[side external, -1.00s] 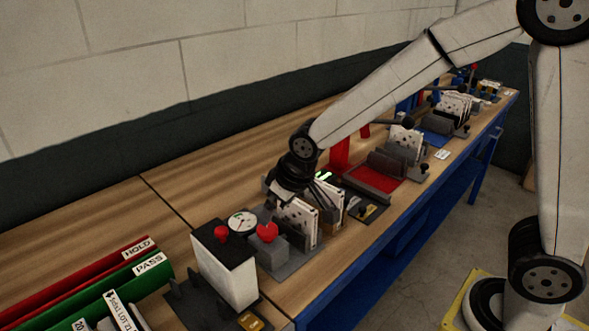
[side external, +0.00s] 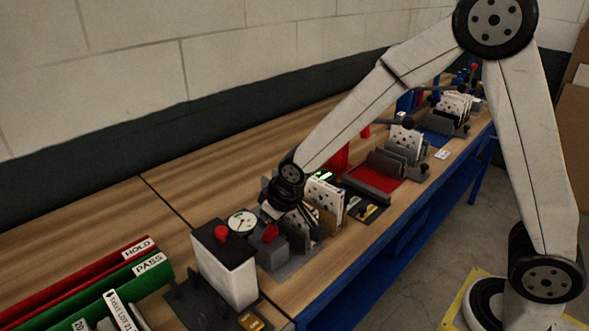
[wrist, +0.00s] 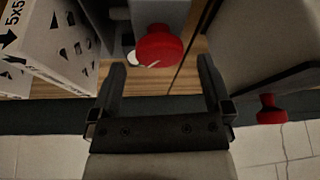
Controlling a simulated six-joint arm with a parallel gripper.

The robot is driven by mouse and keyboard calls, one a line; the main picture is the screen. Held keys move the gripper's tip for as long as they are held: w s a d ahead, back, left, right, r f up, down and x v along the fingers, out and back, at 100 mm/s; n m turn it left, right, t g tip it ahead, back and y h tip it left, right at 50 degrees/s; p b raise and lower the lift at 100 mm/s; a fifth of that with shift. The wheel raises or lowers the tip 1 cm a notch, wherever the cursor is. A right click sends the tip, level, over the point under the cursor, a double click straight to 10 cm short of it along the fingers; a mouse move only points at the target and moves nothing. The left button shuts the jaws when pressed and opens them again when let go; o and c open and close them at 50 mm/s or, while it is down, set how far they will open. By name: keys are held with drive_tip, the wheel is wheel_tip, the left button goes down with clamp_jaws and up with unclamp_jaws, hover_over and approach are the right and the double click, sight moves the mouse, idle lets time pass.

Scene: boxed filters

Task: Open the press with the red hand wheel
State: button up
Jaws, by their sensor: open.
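The red hand wheel (side external: 270,232) sits on a grey block (side external: 268,247) of the press, near a round dial gauge (side external: 241,221). In the wrist view the wheel (wrist: 160,46) is a round red knob between and just beyond my fingertips. My gripper (side external: 274,216) is open, close beside the wheel in the side view. In the wrist view the two fingers of my gripper (wrist: 161,63) are spread apart with nothing held between them. I cannot tell whether either finger touches the wheel. My gripper and wrist hide part of the press.
A white box with a black top and red knob (side external: 221,234) stands close left of the press. A printed, perforated box (wrist: 45,40) is near my left finger in the wrist view. Red HOLD and green PASS trays (side external: 130,275) lie farther left. A red-bedded fixture (side external: 372,179) stands beyond.

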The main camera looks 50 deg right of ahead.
drive_tip(key=shift+x, duration=0.95)
drive_tip(key=c, duration=1.2)
